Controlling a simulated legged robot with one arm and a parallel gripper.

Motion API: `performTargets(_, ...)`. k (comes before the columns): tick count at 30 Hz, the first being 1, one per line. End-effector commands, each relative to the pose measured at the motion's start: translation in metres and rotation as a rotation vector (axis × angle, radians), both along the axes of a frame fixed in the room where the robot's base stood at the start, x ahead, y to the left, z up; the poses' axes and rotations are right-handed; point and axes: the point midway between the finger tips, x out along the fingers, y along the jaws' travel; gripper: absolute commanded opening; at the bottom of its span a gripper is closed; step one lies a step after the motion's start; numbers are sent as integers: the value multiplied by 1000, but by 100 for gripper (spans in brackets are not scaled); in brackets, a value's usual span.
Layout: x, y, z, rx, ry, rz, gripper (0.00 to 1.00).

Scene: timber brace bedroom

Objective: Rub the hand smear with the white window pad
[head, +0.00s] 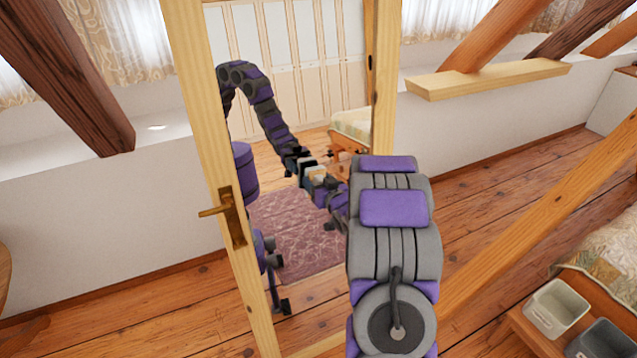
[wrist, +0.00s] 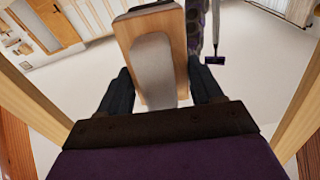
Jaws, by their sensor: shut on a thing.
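My gripper (wrist: 160,74) is shut on a block-like pad (wrist: 179,48) with a wooden back, a grey grip and a pale edge at its far end. In the head view my gripper (head: 322,186) is small and partly hidden by my own arm. The pad (head: 315,173) shows there as a pale patch, close to its reflection in the glass panel (head: 290,90). I cannot tell whether it touches the glass. I cannot make out the hand smear in either view.
The panel has a pale wooden frame (head: 204,150) with a brass handle (head: 231,212) on its left. My arm and a patterned rug (head: 297,230) show in the glass. A slanted timber brace (head: 545,230) and grey bins (head: 556,307) are at right. Plank floor lies between.

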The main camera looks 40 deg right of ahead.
Motion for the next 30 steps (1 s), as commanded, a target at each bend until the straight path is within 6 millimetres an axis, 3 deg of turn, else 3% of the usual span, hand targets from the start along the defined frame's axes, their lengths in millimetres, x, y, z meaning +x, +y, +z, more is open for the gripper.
performTargets(30,14,-3,-2,0,0,1,41)
